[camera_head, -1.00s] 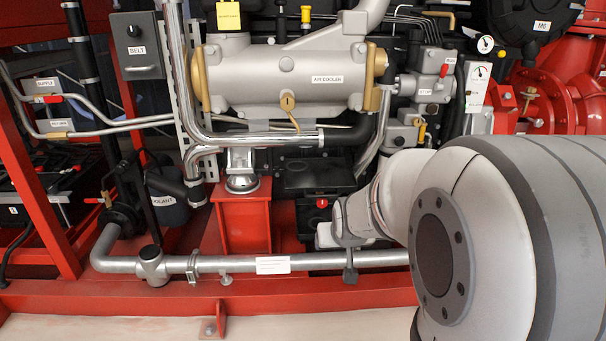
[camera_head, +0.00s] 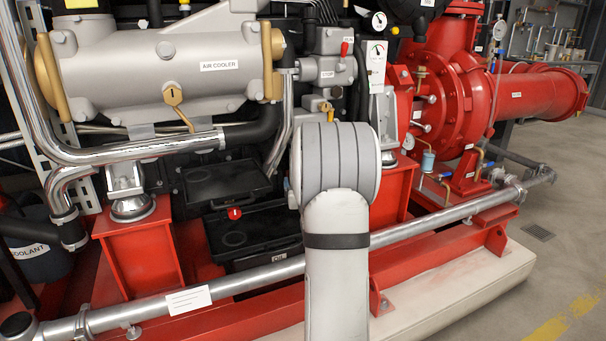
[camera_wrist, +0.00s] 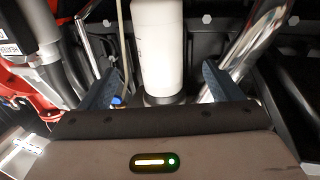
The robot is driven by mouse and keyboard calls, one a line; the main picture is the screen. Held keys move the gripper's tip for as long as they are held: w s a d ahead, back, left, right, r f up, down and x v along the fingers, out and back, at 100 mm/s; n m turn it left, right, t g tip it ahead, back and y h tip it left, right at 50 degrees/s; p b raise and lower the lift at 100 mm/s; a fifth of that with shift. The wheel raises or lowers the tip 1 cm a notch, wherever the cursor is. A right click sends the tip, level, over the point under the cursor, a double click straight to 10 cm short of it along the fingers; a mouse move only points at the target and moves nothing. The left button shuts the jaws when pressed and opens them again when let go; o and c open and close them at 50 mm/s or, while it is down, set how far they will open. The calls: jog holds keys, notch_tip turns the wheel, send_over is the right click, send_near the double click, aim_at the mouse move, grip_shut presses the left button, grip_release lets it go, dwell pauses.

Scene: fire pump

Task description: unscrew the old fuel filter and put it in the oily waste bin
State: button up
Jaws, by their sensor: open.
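A white cylinder, which looks like the old fuel filter (camera_wrist: 158,45), stands between the two fingers of my gripper (camera_wrist: 160,68) in the wrist view. The fingers are apart, one on each side of it, with gaps showing. Its top is cut off by the frame edge, and its lower end meets a dark round part. In the head view my arm hides the gripper and the filter. A black open-topped box (camera_head: 222,251) low in the frame has a label beginning "OIL", partly hidden by my arm; it may be the oily waste bin.
A black tray (camera_head: 228,183) sits just above the black box. The silver air cooler (camera_head: 165,62) is at upper left. A long grey pipe (camera_head: 245,284) crosses in front. Bright metal pipes (camera_wrist: 250,48) stand close by my right finger. Clear floor (camera_head: 570,230) lies at right.

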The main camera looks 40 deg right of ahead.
jog(key=shift+x, duration=4.3)
jog(key=shift+w+d, duration=0.1)
jog(key=shift+w, duration=0.2)
jog(key=shift+c, duration=0.2)
jog(key=c, duration=1.3)
jog(key=shift+d+r+n+t+y+p, duration=0.15)
jog(key=shift+n+t+y+p, duration=0.25)
jog(key=shift+n+y+p, duration=0.45)
jog(key=shift+n+t+y+p, duration=0.25)
jog(key=shift+t+y+p, duration=0.05)
jog(key=shift+y+p, duration=0.5)
